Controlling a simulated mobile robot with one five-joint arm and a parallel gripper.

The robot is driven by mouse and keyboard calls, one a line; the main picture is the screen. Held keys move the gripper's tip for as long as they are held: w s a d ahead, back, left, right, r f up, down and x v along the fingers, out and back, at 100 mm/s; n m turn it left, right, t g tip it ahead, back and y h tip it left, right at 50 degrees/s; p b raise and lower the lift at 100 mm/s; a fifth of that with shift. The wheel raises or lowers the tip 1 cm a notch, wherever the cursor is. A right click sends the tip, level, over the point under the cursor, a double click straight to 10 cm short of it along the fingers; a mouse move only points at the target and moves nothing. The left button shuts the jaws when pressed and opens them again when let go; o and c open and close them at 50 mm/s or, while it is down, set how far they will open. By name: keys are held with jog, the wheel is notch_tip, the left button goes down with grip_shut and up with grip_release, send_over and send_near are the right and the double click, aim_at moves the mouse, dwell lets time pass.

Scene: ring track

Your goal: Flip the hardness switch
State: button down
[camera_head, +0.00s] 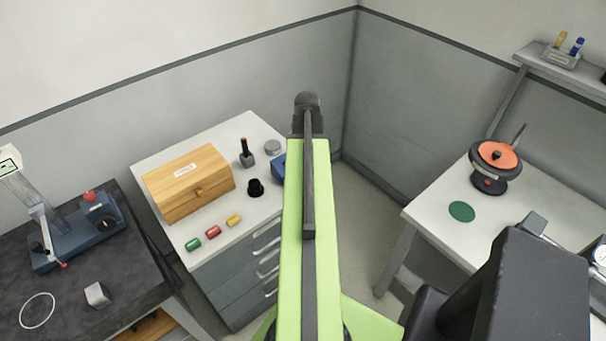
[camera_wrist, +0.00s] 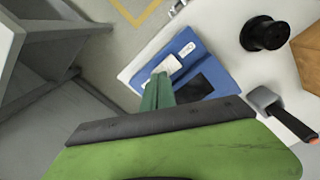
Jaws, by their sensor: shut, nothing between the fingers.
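No part is clearly readable as the hardness switch. A blue device (camera_wrist: 190,75) with a pale raised piece, a small white label and a dark panel lies on the white cabinet top in the wrist view. In the head view, its blue edge (camera_head: 279,168) shows beside my arm, which hides the rest. Another blue device (camera_head: 88,228) with a red knob and a column stands on the dark bench at left. My gripper (camera_wrist: 158,79) shows as green fingers, shut and empty, overlapping the blue device in the wrist view; contact cannot be told.
The cabinet (camera_head: 202,229) also holds a wooden box (camera_head: 190,183), a black-handled stamp (camera_head: 246,154), a black round piece (camera_head: 255,188) and small coloured cylinders (camera_head: 213,232). A table (camera_head: 432,212) with an orange-topped device (camera_head: 496,158) stands at right. Open floor lies between cabinet and table.

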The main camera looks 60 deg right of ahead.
jog(key=shift+f+b, duration=0.3)
jog(key=shift+f, duration=0.05)
jog(key=shift+r, duration=0.1)
notch_tip(320, 180, up, 7)
jog(key=p, duration=0.7)
dwell(0.4)
